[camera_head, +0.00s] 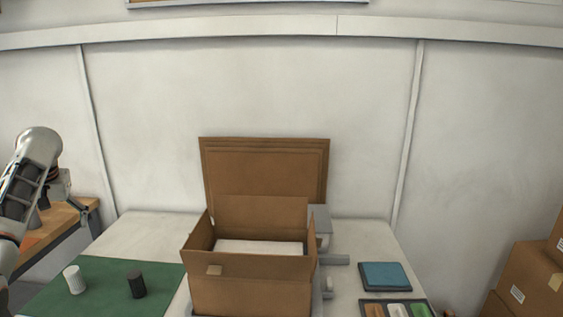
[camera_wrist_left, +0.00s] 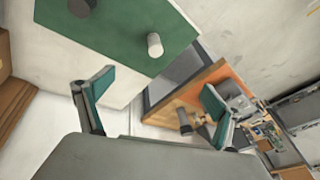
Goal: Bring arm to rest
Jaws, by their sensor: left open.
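My left arm comes in at the left edge in the head view, its left gripper (camera_head: 60,190) small and partly hidden beside the wooden bench, left of the white table. In the left wrist view the left gripper (camera_wrist_left: 157,88) is open, its two green-padded fingers wide apart with nothing between them. My right gripper is in neither view.
A green mat (camera_head: 105,300) holds a white ribbed cylinder (camera_head: 74,279) and a dark one (camera_head: 136,284). An open cardboard box (camera_head: 250,285) stands mid-table. A blue pad (camera_head: 385,276) and sorting tray (camera_head: 396,303) lie right. The wooden bench (camera_wrist_left: 215,75) is near the left gripper.

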